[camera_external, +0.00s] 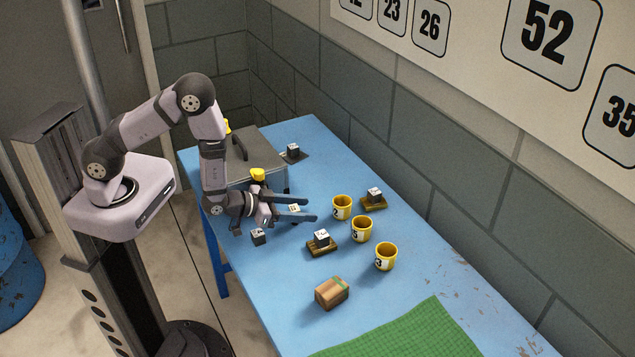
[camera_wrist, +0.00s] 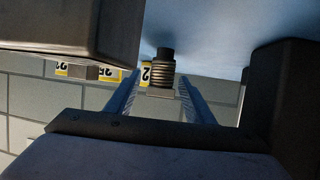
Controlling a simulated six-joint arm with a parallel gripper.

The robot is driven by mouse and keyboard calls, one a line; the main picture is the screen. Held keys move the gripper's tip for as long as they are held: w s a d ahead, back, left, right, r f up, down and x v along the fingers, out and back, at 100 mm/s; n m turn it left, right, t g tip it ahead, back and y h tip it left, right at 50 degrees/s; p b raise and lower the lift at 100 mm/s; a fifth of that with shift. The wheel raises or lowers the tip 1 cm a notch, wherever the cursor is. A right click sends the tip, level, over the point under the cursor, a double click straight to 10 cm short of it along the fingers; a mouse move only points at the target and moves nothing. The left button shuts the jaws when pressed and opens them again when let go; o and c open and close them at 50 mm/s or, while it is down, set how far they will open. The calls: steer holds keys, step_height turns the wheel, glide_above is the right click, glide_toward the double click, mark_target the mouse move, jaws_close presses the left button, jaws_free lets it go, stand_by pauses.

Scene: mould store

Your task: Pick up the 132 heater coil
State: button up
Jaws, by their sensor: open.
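In the wrist view a ribbed, dark-capped coil (camera_wrist: 161,75) with a pale base shows between the two fingers of my gripper (camera_wrist: 160,98). The fingers stand apart on either side of it, and I see no contact. In the external view my gripper (camera_external: 304,209) is open, low over the blue table. A small pale-topped piece (camera_external: 294,208) shows between its fingers, partly hidden by them. Its number is too small to read, so I cannot tell from the marking that it is the 132 heater coil.
Small dark blocks with pale tops lie around: one (camera_external: 258,237) near my gripper, others on wooden plates (camera_external: 322,249). Yellow cups (camera_external: 361,229) stand to the right. A wooden box (camera_external: 331,293) and a green mat (camera_external: 410,335) lie in front. A grey case (camera_external: 255,160) stands behind.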

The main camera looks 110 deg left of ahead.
steer(key=shift+x, duration=1.05)
steer(key=shift+s, duration=0.1)
steer(key=shift+c, duration=0.2)
steer(key=c, duration=1.2)
steer(key=shift+o, duration=0.2)
steer(key=shift+r, duration=0.2)
step_height(320, 180, up, 18)
